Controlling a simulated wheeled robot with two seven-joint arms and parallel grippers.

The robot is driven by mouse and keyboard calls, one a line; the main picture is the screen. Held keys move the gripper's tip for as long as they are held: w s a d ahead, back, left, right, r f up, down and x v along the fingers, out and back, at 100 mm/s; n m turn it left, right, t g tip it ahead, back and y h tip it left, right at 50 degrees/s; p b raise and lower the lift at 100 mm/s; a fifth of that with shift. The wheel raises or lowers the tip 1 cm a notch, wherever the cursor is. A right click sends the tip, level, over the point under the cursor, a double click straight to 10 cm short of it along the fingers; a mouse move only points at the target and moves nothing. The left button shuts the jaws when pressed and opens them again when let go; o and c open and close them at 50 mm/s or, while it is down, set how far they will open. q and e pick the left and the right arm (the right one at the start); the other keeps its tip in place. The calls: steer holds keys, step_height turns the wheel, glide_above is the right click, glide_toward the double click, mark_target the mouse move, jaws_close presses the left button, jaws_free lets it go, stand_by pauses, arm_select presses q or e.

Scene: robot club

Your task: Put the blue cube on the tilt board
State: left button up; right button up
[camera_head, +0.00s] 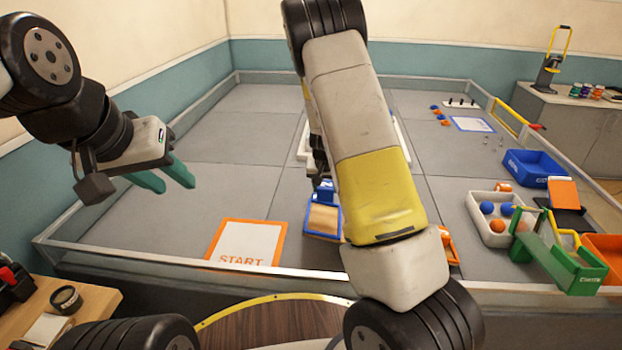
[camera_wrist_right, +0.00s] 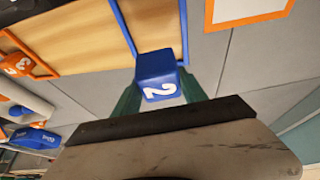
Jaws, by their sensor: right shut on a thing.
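The blue cube (camera_wrist_right: 158,78), with a white 2 on it, is between the green fingers of my right gripper (camera_wrist_right: 160,92) in the right wrist view. The gripper is shut on it. In the head view the cube (camera_head: 325,186) shows just beyond the blue-rimmed end of what looks like the wooden tilt board (camera_head: 322,220). My forearm hides the board's middle. Its orange-rimmed end also shows in the right wrist view (camera_wrist_right: 50,74), with an orange cube (camera_wrist_right: 18,66) marked 3. I cannot tell whether the blue cube touches the board. My left gripper (camera_head: 170,181) is open and empty.
An orange-edged START mat (camera_head: 247,242) lies left of the board. A white tray of balls (camera_head: 480,220), a blue bin (camera_head: 535,168) and a green stand (camera_head: 560,262) are at the right. A low rail (camera_head: 150,262) edges the arena. The floor at left is clear.

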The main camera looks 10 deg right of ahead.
mark_target(324, 201)
steer(key=shift+s+a+r, duration=0.15)
steer(key=shift+s+a, duration=0.2)
steer(key=shift+s, duration=0.2)
steer(key=shift+f, duration=2.7)
steer(key=shift+f, duration=0.2)
steer(key=shift+f, duration=0.7)
